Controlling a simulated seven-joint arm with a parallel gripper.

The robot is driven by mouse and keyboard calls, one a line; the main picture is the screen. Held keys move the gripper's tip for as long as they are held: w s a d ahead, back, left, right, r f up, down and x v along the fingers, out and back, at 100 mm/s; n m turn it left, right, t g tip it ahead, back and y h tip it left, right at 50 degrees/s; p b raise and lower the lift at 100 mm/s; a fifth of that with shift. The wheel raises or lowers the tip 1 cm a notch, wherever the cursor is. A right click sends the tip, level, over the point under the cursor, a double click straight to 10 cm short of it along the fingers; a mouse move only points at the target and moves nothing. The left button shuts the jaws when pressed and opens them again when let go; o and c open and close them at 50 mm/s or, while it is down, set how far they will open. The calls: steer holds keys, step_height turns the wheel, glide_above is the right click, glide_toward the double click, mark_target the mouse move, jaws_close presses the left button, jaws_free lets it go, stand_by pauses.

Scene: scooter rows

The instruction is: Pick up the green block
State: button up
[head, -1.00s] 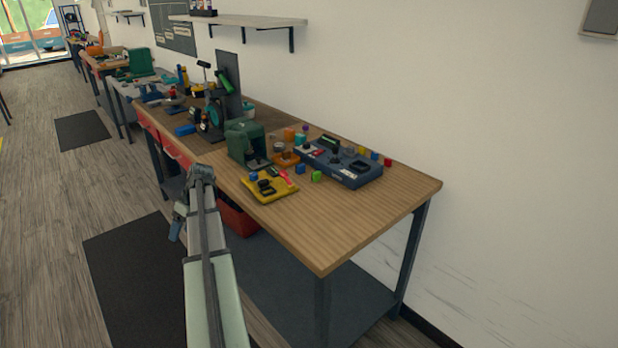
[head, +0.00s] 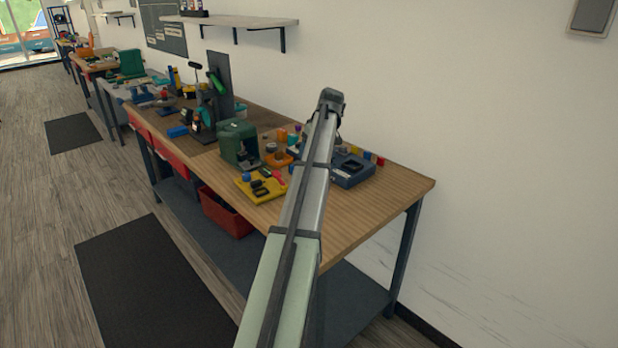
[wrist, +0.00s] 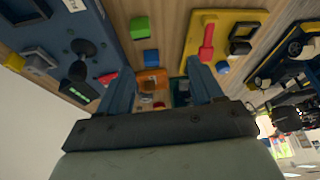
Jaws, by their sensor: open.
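The green block (wrist: 140,27) shows in the wrist view at the top, left of centre, on the bare wood between the dark blue tray and the yellow tray. In the head view my arm hides it. My gripper (wrist: 158,68) is open, its two blue fingers apart with nothing held between them. In the wrist picture the green block lies above the left finger, apart from it. In the head view my arm reaches over the workbench, and the fingers cannot be made out.
A blue block (wrist: 151,57) lies close to the green one. The dark blue tray (head: 350,178) and yellow tray (head: 262,197) flank that spot. A green machine (head: 238,143) stands left. The bench's front right corner (head: 400,195) is clear; a wall runs behind.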

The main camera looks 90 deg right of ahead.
steer(key=d+f, duration=0.1)
steer(key=f, duration=0.3)
steer(key=d+f, duration=0.2)
steer(key=f, duration=0.2)
steer(key=d+f, duration=0.1)
steer(key=f, duration=0.3)
steer(key=shift+w+d+f, duration=0.1)
steer(key=shift+w+d, duration=0.05)
steer(key=shift+w, duration=0.2)
steer(key=c, duration=1.1)
